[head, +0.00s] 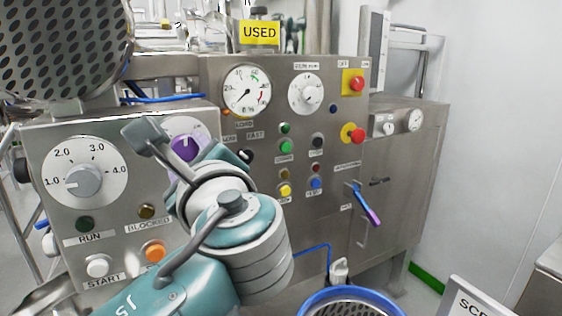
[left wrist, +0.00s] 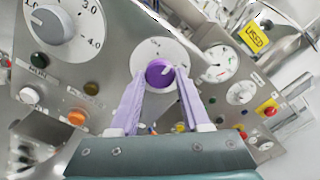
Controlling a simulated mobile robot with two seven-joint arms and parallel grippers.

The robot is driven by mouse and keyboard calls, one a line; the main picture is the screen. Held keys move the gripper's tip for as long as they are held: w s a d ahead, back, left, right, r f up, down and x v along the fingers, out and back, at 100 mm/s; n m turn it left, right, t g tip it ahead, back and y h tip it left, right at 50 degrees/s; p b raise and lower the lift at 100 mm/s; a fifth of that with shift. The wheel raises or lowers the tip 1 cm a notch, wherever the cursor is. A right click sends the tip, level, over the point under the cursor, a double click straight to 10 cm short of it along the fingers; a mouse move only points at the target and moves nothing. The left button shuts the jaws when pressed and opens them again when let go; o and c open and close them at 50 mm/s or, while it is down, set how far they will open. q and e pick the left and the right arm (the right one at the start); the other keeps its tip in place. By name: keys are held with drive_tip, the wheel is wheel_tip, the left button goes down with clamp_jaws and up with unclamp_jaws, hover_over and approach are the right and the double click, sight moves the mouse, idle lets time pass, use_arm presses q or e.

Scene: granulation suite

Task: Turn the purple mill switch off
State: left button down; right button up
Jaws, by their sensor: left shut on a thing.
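The purple mill switch (head: 184,146) is a round knob on a white dial, on the steel panel right of the large numbered dial. In the left wrist view the purple knob (left wrist: 159,73) sits between the lilac fingers of my left gripper (left wrist: 164,78), which is shut on it. Its pale pointer mark slants to the upper right there. In the head view my left wrist and gripper cover the lower part of its dial, and the fingertips are hard to make out. Its position labels are too small or hidden to read. My right gripper is not in view.
The numbered speed dial (head: 83,181) is close on the left, with START (head: 97,266) and orange (head: 155,251) buttons below. A gauge (head: 247,90), red stop button (head: 353,134) and purple-handled lever (head: 368,208) are to the right. A blue-rimmed sieve (head: 312,303) stands below.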

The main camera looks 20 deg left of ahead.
use_arm(q)
drive_tip(key=n+b, duration=0.4)
drive_tip(key=n, duration=0.1)
drive_tip(key=shift+f+n, duration=0.2)
drive_tip(key=shift+n, duration=0.1)
drive_tip(key=n+b, duration=0.2)
drive_tip(key=shift+n, duration=0.4)
drive_tip(key=shift+r+n+b, duration=0.2)
drive_tip(key=shift+n+b, duration=0.4)
drive_tip(key=shift+b, duration=0.1)
drive_tip(key=shift+c, duration=1.8)
unclamp_jaws()
